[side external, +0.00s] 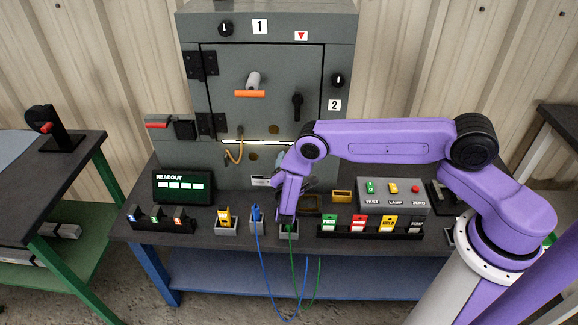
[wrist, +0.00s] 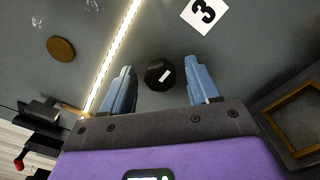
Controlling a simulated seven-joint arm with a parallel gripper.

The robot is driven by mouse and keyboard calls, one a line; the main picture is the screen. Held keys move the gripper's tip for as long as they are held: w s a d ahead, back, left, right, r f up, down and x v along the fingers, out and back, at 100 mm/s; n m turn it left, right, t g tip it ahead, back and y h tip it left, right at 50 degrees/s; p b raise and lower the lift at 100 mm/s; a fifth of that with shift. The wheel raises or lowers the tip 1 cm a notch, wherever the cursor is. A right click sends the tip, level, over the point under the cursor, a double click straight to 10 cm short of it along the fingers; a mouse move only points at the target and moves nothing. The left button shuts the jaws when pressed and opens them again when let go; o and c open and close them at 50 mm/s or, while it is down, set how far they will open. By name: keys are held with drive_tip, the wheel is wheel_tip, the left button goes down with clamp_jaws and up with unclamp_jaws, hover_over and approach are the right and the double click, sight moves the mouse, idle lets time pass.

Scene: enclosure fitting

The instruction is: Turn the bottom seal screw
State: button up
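The bottom seal screw (wrist: 160,74) is a black knob with a white mark, on the grey enclosure face near a label "3" (wrist: 205,12) in the wrist view. My gripper (wrist: 159,68) is open, with its two blue fingers on either side of the knob and visible gaps to both. In the side view my purple arm hides this screw and the fingertips. The enclosure (side external: 268,60) carries two similar black screws, one by label "1" (side external: 226,28) and one by label "2" (side external: 338,80).
A lit strip (wrist: 112,55) and a brass disc (wrist: 61,49) lie left of the screw in the wrist view. A yellow-brown frame (wrist: 270,113) is at right. On the bench stand a readout (side external: 183,187), a button box (side external: 378,195), and small holders with coloured blocks and cables near the arm.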

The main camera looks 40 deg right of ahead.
drive_tip(key=shift+a, duration=0.1)
drive_tip(key=v, duration=1.7)
drive_tip(key=shift+s, duration=0.2)
drive_tip(key=shift+a+r, duration=0.1)
drive_tip(key=shift+r, duration=0.1)
drive_tip(key=s+d+r+m+g+y, duration=0.15)
drive_tip(key=s+r+g, duration=0.25)
drive_tip(key=r, duration=0.5)
drive_tip(key=s+r+m+g+y, duration=0.1)
drive_tip(key=s+r+m+g, duration=0.25)
drive_tip(key=r, duration=0.45)
drive_tip(key=s+d+r+g+y, duration=0.2)
drive_tip(key=s+r+y, duration=0.3)
drive_tip(key=s, duration=0.5)
drive_tip(key=s+d+r+g+y, duration=0.3)
drive_tip(key=s+d+r+y, duration=0.1)
drive_tip(key=s, duration=0.7)
wheel_tip(320, 180, up, 2)
drive_tip(key=shift+r+y, duration=0.15)
drive_tip(key=shift+y, duration=0.7)
